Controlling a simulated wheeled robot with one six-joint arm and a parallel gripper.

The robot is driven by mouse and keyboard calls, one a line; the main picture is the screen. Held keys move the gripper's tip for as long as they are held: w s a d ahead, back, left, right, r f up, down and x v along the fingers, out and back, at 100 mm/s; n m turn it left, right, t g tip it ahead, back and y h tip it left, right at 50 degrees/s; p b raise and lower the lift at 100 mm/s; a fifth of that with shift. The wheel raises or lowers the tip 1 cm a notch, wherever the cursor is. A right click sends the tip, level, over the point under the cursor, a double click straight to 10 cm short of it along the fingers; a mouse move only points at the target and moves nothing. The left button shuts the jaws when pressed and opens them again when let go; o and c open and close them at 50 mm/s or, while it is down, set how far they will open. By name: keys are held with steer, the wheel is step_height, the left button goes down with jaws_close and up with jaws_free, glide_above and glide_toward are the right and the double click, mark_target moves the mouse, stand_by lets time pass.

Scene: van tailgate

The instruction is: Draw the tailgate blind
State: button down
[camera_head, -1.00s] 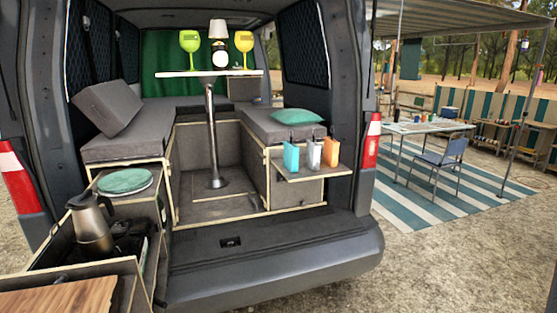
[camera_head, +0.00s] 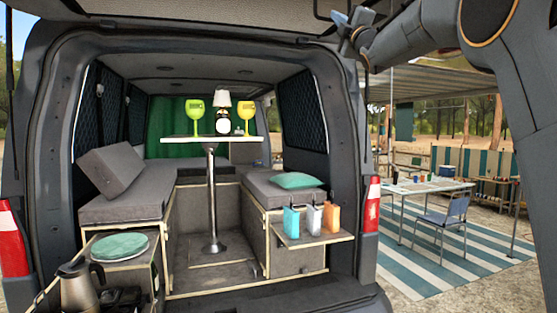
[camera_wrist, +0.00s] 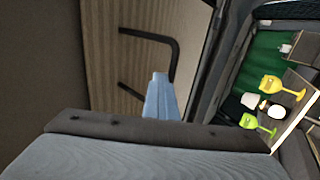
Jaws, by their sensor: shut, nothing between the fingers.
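A pale ribbed panel, which looks like the blind (camera_wrist: 105,55), fills the left middle of the wrist view. A dark U-shaped handle (camera_wrist: 160,38) sticks out from it. My gripper (camera_wrist: 159,78) has its light blue fingers shut and empty. The fingertips overlap the lower part of the handle; whether they touch it I cannot tell. In the head view my gripper (camera_head: 346,22) is at the top, under a speckled pale overhead panel (camera_head: 230,12) above the van's rear opening. The rear opening is uncovered.
Inside the van are a small table (camera_head: 212,138) with yellow-green goblets (camera_head: 194,117) and a lamp, and cushioned benches. A kettle (camera_head: 76,285) and green plate (camera_head: 120,246) are at lower left. The awning (camera_head: 430,80) is at right.

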steer(key=w+f+b+v, duration=0.1)
steer(key=b+v, duration=0.6)
steer(key=b, duration=0.2)
steer(key=shift+f+b, duration=0.3)
steer(key=shift+f, duration=0.05)
steer(key=shift+s+a, duration=0.1)
stand_by(0.3)
